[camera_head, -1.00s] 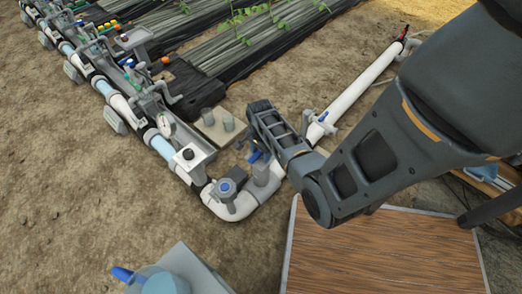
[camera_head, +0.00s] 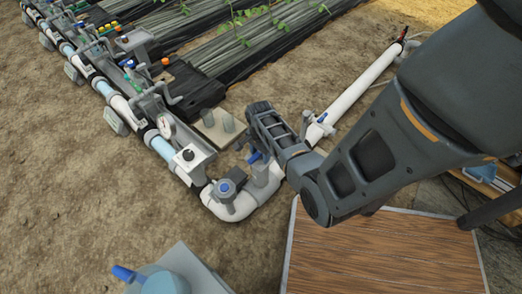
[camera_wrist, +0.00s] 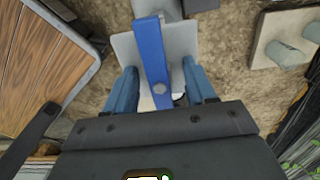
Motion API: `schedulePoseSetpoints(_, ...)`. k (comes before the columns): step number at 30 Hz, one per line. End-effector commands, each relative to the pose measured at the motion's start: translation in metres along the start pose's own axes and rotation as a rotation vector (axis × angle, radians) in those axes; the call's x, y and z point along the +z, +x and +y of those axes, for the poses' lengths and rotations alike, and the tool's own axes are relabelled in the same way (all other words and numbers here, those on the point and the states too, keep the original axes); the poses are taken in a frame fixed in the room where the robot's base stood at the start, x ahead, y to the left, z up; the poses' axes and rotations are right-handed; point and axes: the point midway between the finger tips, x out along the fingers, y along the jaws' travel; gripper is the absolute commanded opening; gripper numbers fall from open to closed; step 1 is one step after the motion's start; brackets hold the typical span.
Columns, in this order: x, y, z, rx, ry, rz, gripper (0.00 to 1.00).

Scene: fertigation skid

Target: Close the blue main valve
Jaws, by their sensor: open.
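The blue main valve's lever (camera_wrist: 150,45) is a flat blue bar with a round bolt, seen in the wrist view over a pale grey valve body and plate. My gripper (camera_wrist: 159,66) is open, with one blue-grey finger on each side of the lever and a visible gap on both sides. The lever runs lengthwise between the fingers. In the head view, a bit of the blue valve lever (camera_head: 255,157) shows beside my wrist, above the white pipe elbow. My arm hides the fingers and most of the valve there.
A grey fitting with a blue cap (camera_head: 225,188) stands on the pipe bend, left of my wrist. Another small blue-handled fitting (camera_head: 321,118) sits on the white pipe to the right. A gauge (camera_head: 165,126) and grey box (camera_head: 190,156) are further left. A wooden tabletop (camera_head: 385,255) lies below my arm.

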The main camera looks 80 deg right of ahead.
Motion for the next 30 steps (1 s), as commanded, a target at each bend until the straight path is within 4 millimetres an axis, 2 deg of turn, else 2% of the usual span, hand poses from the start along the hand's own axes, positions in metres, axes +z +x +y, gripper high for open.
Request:
schedulePoseSetpoints(1, 0.010, 0.018, 0.010, -0.001, -0.014, -0.008, 0.55)
schedulePoseSetpoints(17, 0.004, -0.044, 0.008, -0.003, -0.005, -0.003, 0.55)
schedulePoseSetpoints(30, 0.003, -0.046, 0.007, -0.004, -0.002, -0.002, 0.55)
